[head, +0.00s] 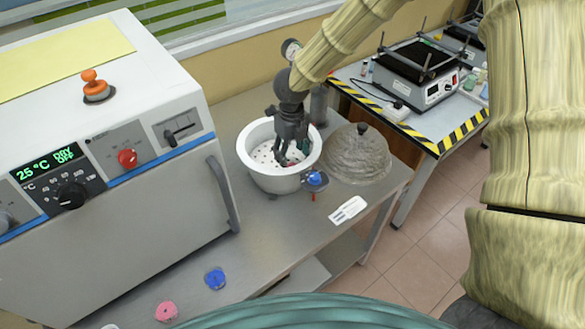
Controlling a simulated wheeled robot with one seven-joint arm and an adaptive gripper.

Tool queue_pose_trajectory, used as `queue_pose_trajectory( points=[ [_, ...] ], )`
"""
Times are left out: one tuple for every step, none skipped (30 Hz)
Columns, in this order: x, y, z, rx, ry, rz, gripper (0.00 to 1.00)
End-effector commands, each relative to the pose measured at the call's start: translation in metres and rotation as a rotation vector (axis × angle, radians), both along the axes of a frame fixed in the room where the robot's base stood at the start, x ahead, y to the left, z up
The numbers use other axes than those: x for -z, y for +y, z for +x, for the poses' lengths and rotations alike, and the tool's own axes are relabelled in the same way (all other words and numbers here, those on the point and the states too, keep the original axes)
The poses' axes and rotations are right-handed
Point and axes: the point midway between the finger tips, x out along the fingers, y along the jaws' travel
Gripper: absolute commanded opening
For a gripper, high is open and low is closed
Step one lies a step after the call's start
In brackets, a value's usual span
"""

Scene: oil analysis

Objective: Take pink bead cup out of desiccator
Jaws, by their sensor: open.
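The desiccator (250,160) is a white round bowl on the grey bench, uncovered, with a perforated plate (266,154) inside. My gripper (290,160) points down into the bowl, right of its middle, with its fingers open. A small reddish-pink patch shows at the fingertips, and a bit of green shows beside them. The fingers hide most of this, so I cannot tell whether it is the pink bead cup or part of the gripper. The domed, knobbed lid (357,154) lies on the bench right of the bowl.
A pink piece (166,312) and a blue piece (215,278) lie on the bench in front. A blue knob (316,180) is at the bowl's front right. A white label (348,210) lies near the bench edge. A large white oven (130,230) stands at left.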

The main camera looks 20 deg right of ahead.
Motion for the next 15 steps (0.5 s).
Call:
queue_pose_trajectory(
  points=[
    [0.003, -0.001, 0.0, 0.001, 0.001, 0.0, 0.6],
    [0.005, -0.001, 0.0, 0.001, 0.001, 0.0, 0.6],
    [0.007, -0.001, -0.001, 0.002, 0.001, 0.0, 0.6],
    [0.008, -0.001, -0.001, 0.002, 0.001, 0.0, 0.6],
    [0.009, -0.001, -0.001, 0.002, 0.001, 0.0, 0.6],
    [0.011, -0.002, -0.001, 0.002, 0.001, -0.001, 0.6],
    [0.014, -0.001, -0.001, 0.002, 0.001, 0.0, 0.6],
    [0.016, -0.001, -0.001, 0.001, 0.001, -0.001, 0.6],
    [0.021, -0.001, -0.001, 0.001, 0.002, -0.002, 0.6],
    [0.025, -0.002, -0.002, 0.002, 0.002, -0.002, 0.6],
    [0.03, -0.002, -0.002, 0.002, 0.003, -0.001, 0.6],
    [0.035, -0.003, -0.002, 0.002, 0.002, -0.003, 0.6],
    [0.039, -0.002, -0.002, 0.001, 0.002, -0.002, 0.6],
    [0.043, -0.002, -0.002, 0.002, 0.002, -0.002, 0.6],
    [0.047, -0.002, -0.002, 0.002, 0.002, -0.002, 0.6]
  ],
)
